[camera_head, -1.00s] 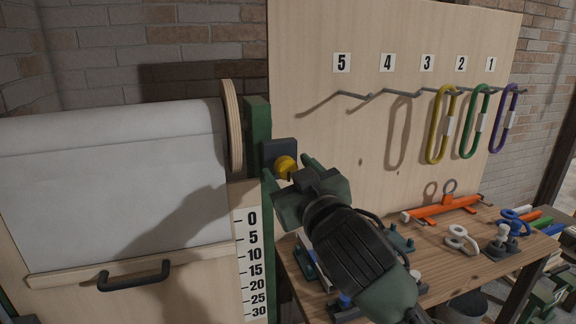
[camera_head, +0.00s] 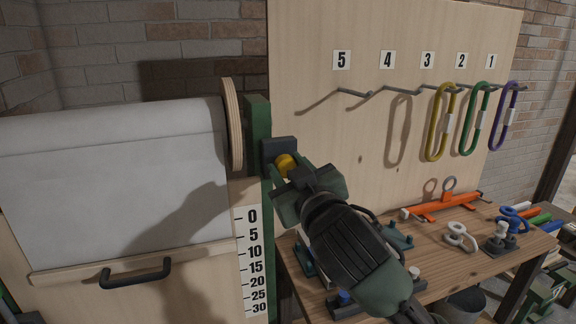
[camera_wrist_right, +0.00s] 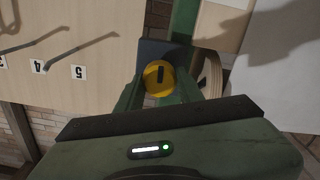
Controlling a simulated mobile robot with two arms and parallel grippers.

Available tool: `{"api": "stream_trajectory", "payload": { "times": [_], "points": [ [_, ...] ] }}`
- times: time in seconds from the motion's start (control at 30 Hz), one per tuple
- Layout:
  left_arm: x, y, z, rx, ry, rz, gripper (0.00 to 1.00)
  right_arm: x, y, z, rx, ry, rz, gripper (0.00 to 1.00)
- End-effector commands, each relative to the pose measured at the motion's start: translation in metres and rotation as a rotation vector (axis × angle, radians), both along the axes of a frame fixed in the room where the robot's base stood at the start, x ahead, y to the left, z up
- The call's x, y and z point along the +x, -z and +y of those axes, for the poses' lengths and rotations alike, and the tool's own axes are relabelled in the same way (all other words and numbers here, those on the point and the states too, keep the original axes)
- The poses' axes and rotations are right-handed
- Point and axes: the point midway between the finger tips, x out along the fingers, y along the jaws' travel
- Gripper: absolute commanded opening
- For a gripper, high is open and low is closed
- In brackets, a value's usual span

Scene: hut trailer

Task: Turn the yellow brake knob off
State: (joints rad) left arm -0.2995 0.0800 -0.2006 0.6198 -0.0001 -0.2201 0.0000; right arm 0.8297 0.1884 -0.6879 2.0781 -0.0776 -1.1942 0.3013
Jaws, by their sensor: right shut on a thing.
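The yellow brake knob (camera_head: 285,165) sits on a dark block on the green post beside the roller. In the right wrist view the round knob (camera_wrist_right: 159,78) shows a dark bar across its face, running nearly up and down in that picture. My right gripper (camera_head: 285,174) is at the knob, and its fingers (camera_wrist_right: 160,88) stand on either side of it, shut on it. The gripper body hides the knob's lower part in the head view. My left gripper is not in view.
A white sheet roll (camera_head: 110,190) with a black handle (camera_head: 135,274) and a number scale (camera_head: 252,262) stand at left. A pegboard with hooks and coloured loops (camera_head: 440,122) stands behind. A wooden bench (camera_head: 440,262) at right holds an orange tool and shackles.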

Motion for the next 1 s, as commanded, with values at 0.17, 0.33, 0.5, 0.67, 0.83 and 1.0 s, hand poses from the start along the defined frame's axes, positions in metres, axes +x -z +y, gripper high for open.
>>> {"api": "stream_trajectory", "payload": {
  "times": [0.17, 0.33, 0.5, 0.67, 0.83, 1.0],
  "points": [
    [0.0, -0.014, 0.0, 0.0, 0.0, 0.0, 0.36, 0.0, -0.003, 0.0, -0.111, 0.0, -0.035, 0.0],
    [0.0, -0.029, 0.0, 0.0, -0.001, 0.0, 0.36, 0.0, -0.004, 0.001, -0.256, -0.001, -0.082, 0.0],
    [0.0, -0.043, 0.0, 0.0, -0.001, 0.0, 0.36, 0.0, -0.003, 0.001, -0.411, -0.001, -0.132, 0.0],
    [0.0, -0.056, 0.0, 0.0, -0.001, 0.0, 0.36, 0.0, -0.003, 0.002, -0.555, -0.001, -0.179, 0.0],
    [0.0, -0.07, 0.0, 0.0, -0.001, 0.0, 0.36, -0.001, -0.002, 0.002, -0.71, -0.001, -0.229, 0.0],
    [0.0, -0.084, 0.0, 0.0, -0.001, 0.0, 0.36, -0.001, -0.001, 0.002, -0.863, -0.002, -0.278, 0.0]
  ]
}}
